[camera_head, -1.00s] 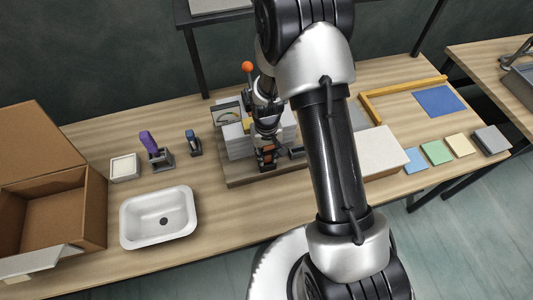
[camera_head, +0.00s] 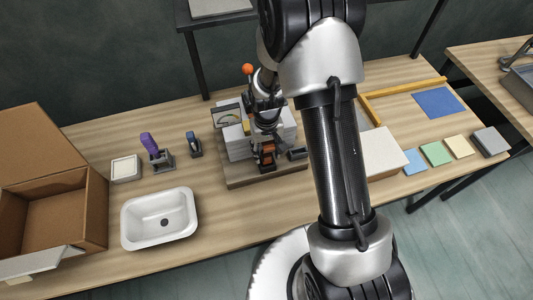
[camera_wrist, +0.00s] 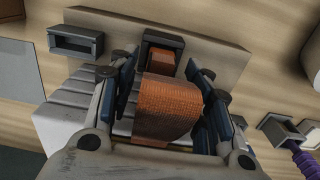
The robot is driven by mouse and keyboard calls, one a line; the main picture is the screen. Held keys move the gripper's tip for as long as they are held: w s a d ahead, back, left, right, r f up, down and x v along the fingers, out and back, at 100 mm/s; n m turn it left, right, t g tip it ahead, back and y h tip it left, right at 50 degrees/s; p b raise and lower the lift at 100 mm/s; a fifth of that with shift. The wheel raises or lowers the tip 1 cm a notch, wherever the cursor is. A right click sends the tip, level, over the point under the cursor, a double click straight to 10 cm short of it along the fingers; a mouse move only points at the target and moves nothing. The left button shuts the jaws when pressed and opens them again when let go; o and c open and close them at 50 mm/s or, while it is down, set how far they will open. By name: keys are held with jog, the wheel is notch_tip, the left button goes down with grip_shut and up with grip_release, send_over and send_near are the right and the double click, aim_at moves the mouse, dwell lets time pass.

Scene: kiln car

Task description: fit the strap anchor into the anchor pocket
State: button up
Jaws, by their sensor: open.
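A woven orange-brown strap (camera_wrist: 168,105) runs between the fingers of my gripper (camera_wrist: 162,76) in the wrist view. Past the fingertips, an orange block (camera_wrist: 162,60), which looks like the strap anchor, sits in the mouth of a dark pocket (camera_wrist: 165,40). I cannot tell how deep it sits. My gripper is open, with one finger on each side of the strap. In the head view my gripper (camera_head: 265,133) is over the front of the base board (camera_head: 240,181), with orange showing just below it.
A second dark open box (camera_wrist: 75,40) stands beside the pocket on the board. Pale stacked blocks (camera_head: 240,145) are close behind. A white basin (camera_head: 158,218), a cardboard box (camera_head: 50,215) and a purple-handled tool (camera_head: 149,144) stand to the left. Bare table lies in front of the board.

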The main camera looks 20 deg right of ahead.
jog(key=s+r+t+p, duration=0.1)
jog(key=s+r, duration=0.3)
jog(key=r, duration=1)
jog(key=s+r+t+p, duration=0.1)
jog(key=s+r, duration=0.3)
jog(key=r, duration=0.9)
jog(key=s+r+t, duration=0.1)
jog(key=s+r, duration=0.2)
jog(key=s, duration=0.3)
jog(key=s+r+t, duration=0.1)
jog(key=s+r, duration=0.2)
jog(key=s, duration=0.4)
jog(key=shift+s+r+t, duration=0.25)
jog(key=shift+t, duration=0.05)
jog(key=shift+f+b, duration=0.1)
jog(key=shift+b, duration=0.25)
notch_tip(320, 180, down, 6)
jog(key=b, duration=0.6)
